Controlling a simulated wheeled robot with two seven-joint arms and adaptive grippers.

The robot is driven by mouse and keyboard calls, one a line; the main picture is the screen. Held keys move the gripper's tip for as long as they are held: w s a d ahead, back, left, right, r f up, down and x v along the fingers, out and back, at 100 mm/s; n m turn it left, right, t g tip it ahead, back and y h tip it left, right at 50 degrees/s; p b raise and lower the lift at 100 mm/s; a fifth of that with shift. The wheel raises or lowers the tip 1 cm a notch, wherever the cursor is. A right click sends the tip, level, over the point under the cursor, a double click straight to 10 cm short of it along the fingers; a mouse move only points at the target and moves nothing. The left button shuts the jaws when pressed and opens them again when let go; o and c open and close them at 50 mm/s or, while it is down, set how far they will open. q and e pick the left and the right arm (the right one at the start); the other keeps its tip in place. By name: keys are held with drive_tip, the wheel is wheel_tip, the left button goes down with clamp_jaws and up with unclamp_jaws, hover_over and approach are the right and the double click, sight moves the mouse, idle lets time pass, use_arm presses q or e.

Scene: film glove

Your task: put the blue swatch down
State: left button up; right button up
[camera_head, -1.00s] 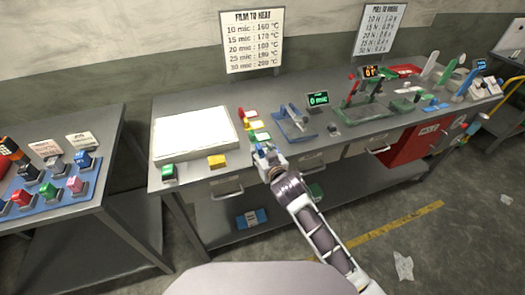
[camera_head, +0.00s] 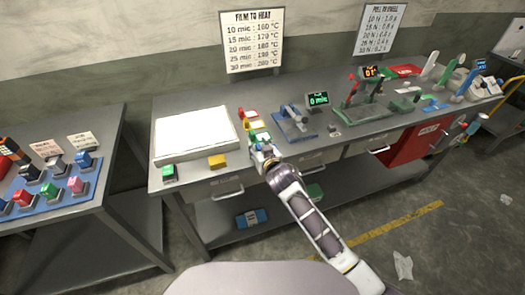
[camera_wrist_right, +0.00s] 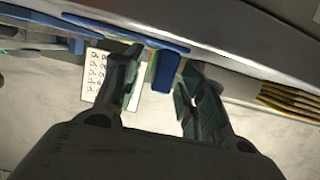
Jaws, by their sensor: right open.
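A blue block, which looks like the blue swatch (camera_wrist_right: 165,70), shows between the two fingers of my right gripper (camera_wrist_right: 158,92) in the right wrist view. The fingers are open and spread to either side of it, with a gap on the right. Whether it touches the left finger I cannot tell. In the head view my right gripper (camera_head: 262,150) is at the front edge of the long bench, just in front of a small row of coloured swatches (camera_head: 252,122). The gripper hides most of what lies at its tips there. My left gripper is not in view.
A white board (camera_head: 193,133) lies on the bench left of the swatches, with a green block (camera_head: 169,172) and a yellow block (camera_head: 217,161) before it. A blue-based device (camera_head: 293,122) stands to the right. A side table with a blue tray (camera_head: 60,193) stands at left.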

sight(259, 146)
drive_tip(key=shift+c, duration=0.2)
idle(0.3)
clamp_jaws()
drive_tip(key=shift+r, duration=5)
